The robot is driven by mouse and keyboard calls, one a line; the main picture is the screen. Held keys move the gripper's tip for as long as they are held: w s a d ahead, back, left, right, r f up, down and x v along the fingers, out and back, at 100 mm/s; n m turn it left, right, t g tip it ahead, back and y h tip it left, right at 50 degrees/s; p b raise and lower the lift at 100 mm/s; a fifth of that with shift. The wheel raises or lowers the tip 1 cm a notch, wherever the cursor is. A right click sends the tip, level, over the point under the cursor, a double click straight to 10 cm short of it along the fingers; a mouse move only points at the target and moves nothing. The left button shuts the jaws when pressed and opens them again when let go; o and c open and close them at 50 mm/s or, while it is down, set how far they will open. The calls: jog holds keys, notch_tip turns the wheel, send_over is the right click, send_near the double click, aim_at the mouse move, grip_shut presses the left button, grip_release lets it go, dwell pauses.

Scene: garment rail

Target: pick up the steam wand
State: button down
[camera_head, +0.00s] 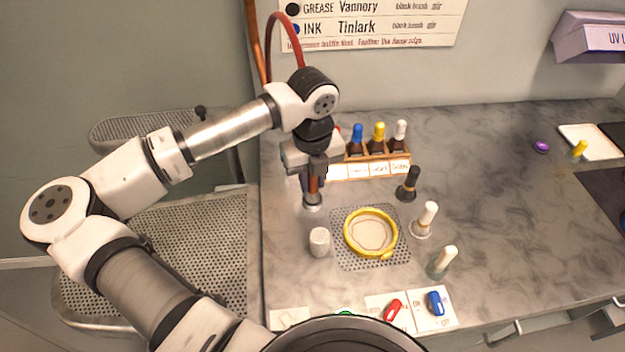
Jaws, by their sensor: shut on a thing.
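The steam wand (314,188) has a brown-orange shaft and a metal lower end. It stands roughly upright at the left of the grey marbled counter, in front of the left end of a bottle rack. My gripper (314,176) points down and is shut on its shaft; the jaws and wrist hide the upper part. A red hose (300,45) arches down behind my wrist. I cannot tell whether the metal end touches the counter.
A wooden rack (400,164) holds capped bottles. A yellow hoop (348,238) lies on a perforated plate (400,258), with a white cup (319,242) to its left and loose bottles (424,220) to its right. Red (393,310) and blue (436,303) switches sit in front. The counter's right middle is clear.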

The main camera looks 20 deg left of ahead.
notch_tip(320, 180, up, 20)
jog(key=b, duration=0.4)
jog(key=shift+f, duration=0.15)
jog(key=shift+f, duration=0.1)
